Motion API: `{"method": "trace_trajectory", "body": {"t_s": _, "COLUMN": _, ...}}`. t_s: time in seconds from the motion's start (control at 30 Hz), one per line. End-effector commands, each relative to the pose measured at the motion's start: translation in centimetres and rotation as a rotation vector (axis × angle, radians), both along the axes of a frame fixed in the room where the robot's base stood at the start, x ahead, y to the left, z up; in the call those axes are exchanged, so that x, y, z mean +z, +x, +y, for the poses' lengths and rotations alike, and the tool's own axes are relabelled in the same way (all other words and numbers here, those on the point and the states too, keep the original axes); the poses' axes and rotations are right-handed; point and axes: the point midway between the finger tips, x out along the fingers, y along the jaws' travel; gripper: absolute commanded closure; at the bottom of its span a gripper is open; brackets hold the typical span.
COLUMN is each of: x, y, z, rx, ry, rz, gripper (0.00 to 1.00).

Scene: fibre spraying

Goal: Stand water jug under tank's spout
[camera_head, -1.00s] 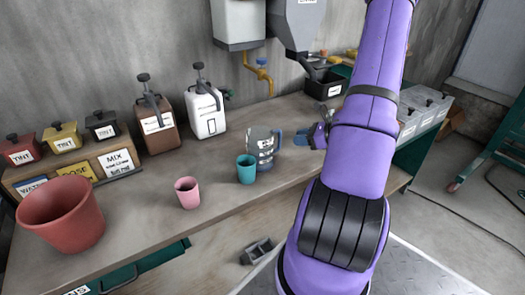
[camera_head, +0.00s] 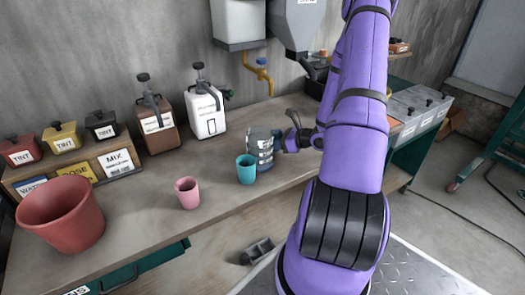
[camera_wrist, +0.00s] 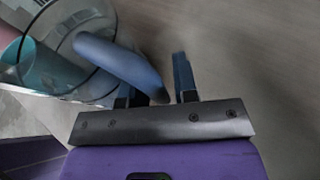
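The clear grey jug (camera_head: 259,150) stands upright on the workbench (camera_head: 215,215), just behind the teal cup (camera_head: 246,169). The white tank (camera_head: 238,22) is on the wall, with a yellow spout (camera_head: 263,76) below it. The jug is in front of the spout, not under it. My gripper (camera_head: 284,141) is at the jug's right, on its handle side. In the wrist view my gripper (camera_wrist: 155,80) is open, and the jug's blue handle (camera_wrist: 120,62) reaches in between the fingers. The handle partly hides the left finger; contact cannot be told.
A pink cup (camera_head: 187,192) and a red bucket (camera_head: 62,214) stand to the left. White (camera_head: 205,108) and brown (camera_head: 157,125) pump containers are at the back. A grey hopper (camera_head: 298,22) hangs right of the tank. Bench below the spout looks clear.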

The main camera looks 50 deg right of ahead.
Motion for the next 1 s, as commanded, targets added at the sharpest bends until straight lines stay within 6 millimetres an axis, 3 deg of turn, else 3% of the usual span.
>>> {"method": "trace_trajectory", "body": {"t_s": 0.27, "x": -0.2, "y": 0.4, "z": 0.1, "rx": -0.001, "ry": 0.000, "rz": 0.000, "gripper": 0.73}}
{"method": "trace_trajectory", "body": {"t_s": 0.4, "x": -0.2, "y": 0.4, "z": 0.1, "rx": -0.001, "ry": 0.000, "rz": 0.000, "gripper": 1.00}}
{"method": "trace_trajectory", "body": {"t_s": 0.77, "x": 0.0, "y": 0.4, "z": 0.1, "rx": -0.001, "ry": -0.001, "rz": -0.001, "gripper": 1.00}}
{"method": "trace_trajectory", "body": {"t_s": 1.0, "x": 1.4, "y": 0.4, "z": 0.1, "rx": 0.000, "ry": -0.003, "rz": -0.002, "gripper": 1.00}}
